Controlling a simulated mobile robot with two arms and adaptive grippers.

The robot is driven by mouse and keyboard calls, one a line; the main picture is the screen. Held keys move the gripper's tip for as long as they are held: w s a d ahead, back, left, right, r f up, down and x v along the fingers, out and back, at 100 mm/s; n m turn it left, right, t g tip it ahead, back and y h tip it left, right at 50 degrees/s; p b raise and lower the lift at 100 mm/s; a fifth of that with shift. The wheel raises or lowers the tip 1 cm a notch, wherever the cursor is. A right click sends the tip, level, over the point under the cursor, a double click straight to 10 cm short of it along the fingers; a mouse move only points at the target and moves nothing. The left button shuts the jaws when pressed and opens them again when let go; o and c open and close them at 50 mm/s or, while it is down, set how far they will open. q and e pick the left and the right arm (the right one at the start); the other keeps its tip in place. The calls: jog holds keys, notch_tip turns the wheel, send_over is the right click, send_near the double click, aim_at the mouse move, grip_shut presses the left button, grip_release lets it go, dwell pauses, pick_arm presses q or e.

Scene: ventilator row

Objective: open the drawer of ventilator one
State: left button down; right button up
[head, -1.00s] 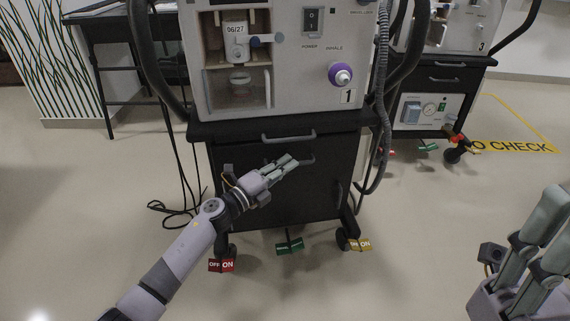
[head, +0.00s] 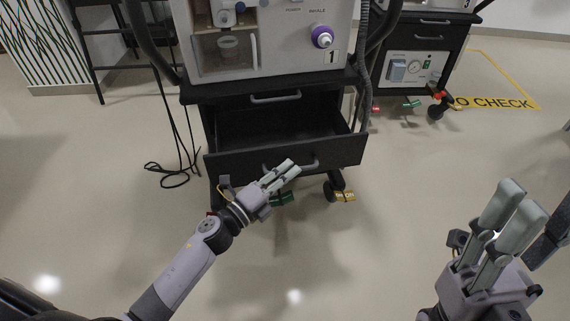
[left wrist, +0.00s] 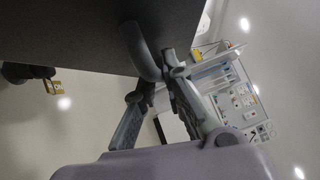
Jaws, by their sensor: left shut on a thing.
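Ventilator one (head: 285,65), marked with a 1, stands on a black cart. The cart's lower drawer (head: 230,160) is pulled well out, and its empty-looking dark inside shows. My left gripper (head: 283,174) is at the drawer front and shut on its curved grey handle (head: 305,165). In the left wrist view the handle (left wrist: 140,52) runs in between the fingers of my left gripper (left wrist: 150,90), beside the dark drawer front (left wrist: 70,30). My right gripper (head: 523,197) is open and empty at the lower right, away from the cart.
A shallower upper drawer (head: 275,97) is shut. Hoses hang at the cart's right and black cables (head: 175,175) lie on the floor at its left. A yellow ON tag (head: 343,196) is by a caster. Another ventilator cart (head: 415,65) stands behind right. The front floor is clear.

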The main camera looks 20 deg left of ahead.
pick_arm(q)
jog(key=c, duration=1.7)
grip_release()
jog(key=v, duration=1.2)
